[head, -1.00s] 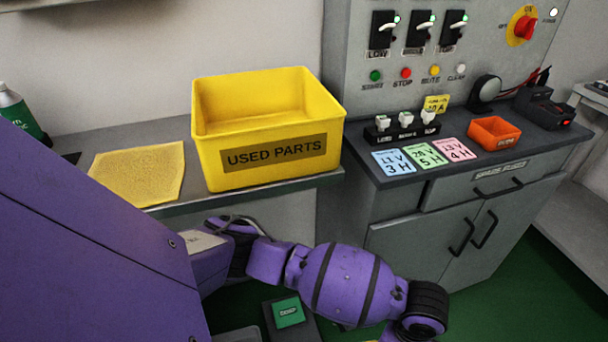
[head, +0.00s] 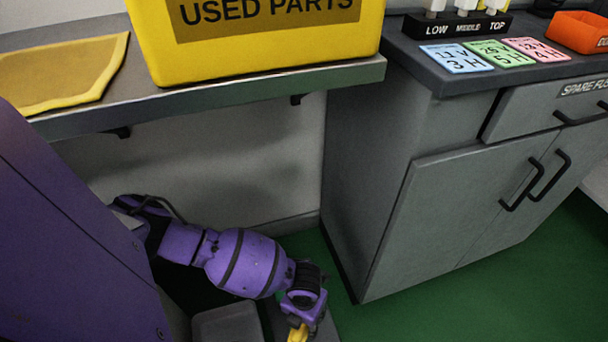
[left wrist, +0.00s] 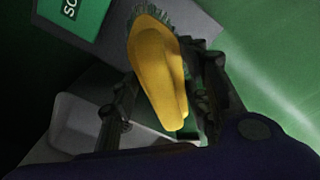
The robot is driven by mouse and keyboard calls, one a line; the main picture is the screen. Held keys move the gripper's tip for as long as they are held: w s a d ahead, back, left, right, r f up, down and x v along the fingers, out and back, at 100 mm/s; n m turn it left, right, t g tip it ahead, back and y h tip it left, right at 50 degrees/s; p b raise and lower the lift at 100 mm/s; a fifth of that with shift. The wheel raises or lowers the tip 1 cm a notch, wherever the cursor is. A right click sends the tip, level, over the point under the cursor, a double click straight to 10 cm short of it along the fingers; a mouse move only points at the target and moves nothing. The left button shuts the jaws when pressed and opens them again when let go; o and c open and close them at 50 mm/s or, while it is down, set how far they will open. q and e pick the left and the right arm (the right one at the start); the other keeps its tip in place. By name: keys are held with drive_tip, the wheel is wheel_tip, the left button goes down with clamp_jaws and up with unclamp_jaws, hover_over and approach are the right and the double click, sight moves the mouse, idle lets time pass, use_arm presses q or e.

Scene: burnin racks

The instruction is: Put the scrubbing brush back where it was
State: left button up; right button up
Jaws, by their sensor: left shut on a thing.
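The scrubbing brush (left wrist: 158,70) has a yellow body and dark green bristles. In the left wrist view it lies between the two dark fingers of my left gripper (left wrist: 165,88), which is shut on it. Its bristled end points to the top of that view. In the head view the left gripper (head: 302,312) is low at the bottom edge, and only a bit of the yellow brush (head: 297,334) shows below it. My right gripper is not in view.
A grey tray (head: 226,322) is beside the left gripper near the floor. A green label (left wrist: 75,12) shows in the wrist view. Above are a shelf (head: 215,98) with a yellow USED PARTS bin (head: 255,55) and yellow cloth (head: 60,70). A grey cabinet (head: 440,200) stands right; green floor (head: 400,318) is clear.

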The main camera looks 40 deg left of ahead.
use_arm(q)
wheel_tip(320, 180, down, 5)
drive_tip(key=shift+f+b, duration=0.15)
drive_tip(key=shift+b, duration=1.1)
wheel_tip(320, 180, down, 4)
drive_tip(key=shift+f+b, duration=0.1)
drive_tip(key=shift+b, duration=0.9)
drive_tip(key=shift+f, duration=0.4)
drive_tip(key=o, duration=1.1)
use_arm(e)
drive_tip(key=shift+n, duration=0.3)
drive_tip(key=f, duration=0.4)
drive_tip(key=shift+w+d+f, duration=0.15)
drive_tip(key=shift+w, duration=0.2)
